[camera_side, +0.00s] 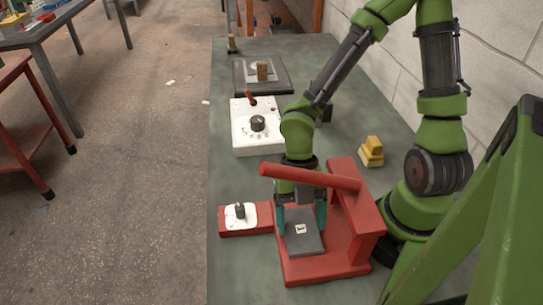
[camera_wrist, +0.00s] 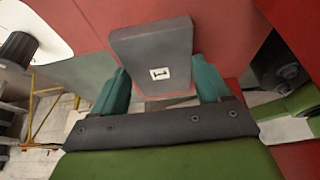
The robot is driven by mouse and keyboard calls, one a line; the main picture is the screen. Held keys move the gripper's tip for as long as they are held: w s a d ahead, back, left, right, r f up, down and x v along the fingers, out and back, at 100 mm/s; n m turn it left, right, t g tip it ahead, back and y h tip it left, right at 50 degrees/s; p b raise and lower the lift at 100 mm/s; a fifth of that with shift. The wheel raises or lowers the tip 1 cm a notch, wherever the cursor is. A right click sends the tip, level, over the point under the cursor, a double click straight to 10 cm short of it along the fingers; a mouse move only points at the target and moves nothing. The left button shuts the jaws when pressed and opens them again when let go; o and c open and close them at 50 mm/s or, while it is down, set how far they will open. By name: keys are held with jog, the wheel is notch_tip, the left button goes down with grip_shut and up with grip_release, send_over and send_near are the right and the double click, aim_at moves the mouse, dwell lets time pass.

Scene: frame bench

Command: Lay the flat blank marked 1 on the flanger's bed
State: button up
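The flat blank marked 1 (camera_side: 304,236) is a dark grey plate with a white label. It is over the red bed (camera_side: 318,268) of the flanger, which has a red upright and a long red lever bar (camera_side: 310,177). My gripper (camera_side: 301,216) points down under the lever bar, its teal fingers on either side of the blank. In the wrist view the blank (camera_wrist: 155,45) sits between the fingertips (camera_wrist: 160,62), which look to be against its side edges. Whether its underside touches the bed I cannot tell.
A red arm with a white dial plate (camera_side: 240,214) sticks out left of the flanger. Behind are a white control box (camera_side: 246,135) with a knob, a dark plate (camera_side: 262,75) bearing a small wooden block, and yellow blocks (camera_side: 371,152). The bench's front left is clear.

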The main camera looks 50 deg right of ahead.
jog(key=o, duration=0.4)
jog(key=shift+c, duration=0.2)
jog(key=shift+v, duration=0.85)
jog(key=w+d, duration=0.8)
jog(key=shift+w+d+f, duration=0.1)
jog(key=shift+w+d, duration=0.05)
jog(key=shift+w, duration=0.05)
